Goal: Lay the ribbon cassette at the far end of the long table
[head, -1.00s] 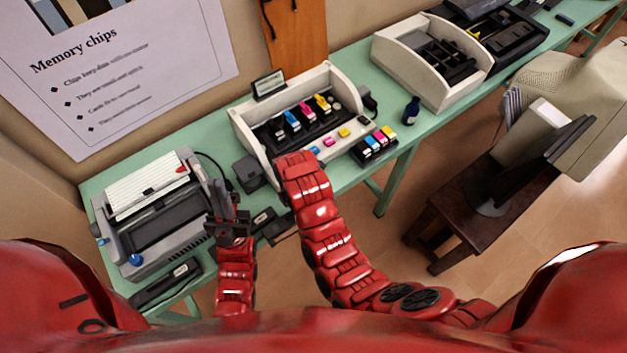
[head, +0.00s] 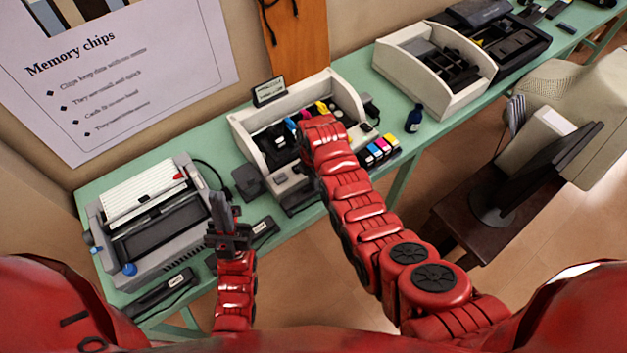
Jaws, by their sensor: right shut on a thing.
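The long green table (head: 215,160) runs from the lower left to the upper right, where its far end leaves the picture. My right arm reaches over the front of the white open printer. Its wrist (head: 322,130) hides the fingertips and most of what they hold. A dark piece (head: 302,200) shows just below that wrist, but I cannot tell whether it is the ribbon cassette.
A grey printer (head: 150,225) stands at the table's left. The white open printer (head: 350,92) holds coloured cartridges; more cartridges (head: 380,150) and a dark blue bottle (head: 414,117) are beside it. A white open box (head: 440,100) and a black tray (head: 520,45) follow. A monitor (head: 530,180) stands right.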

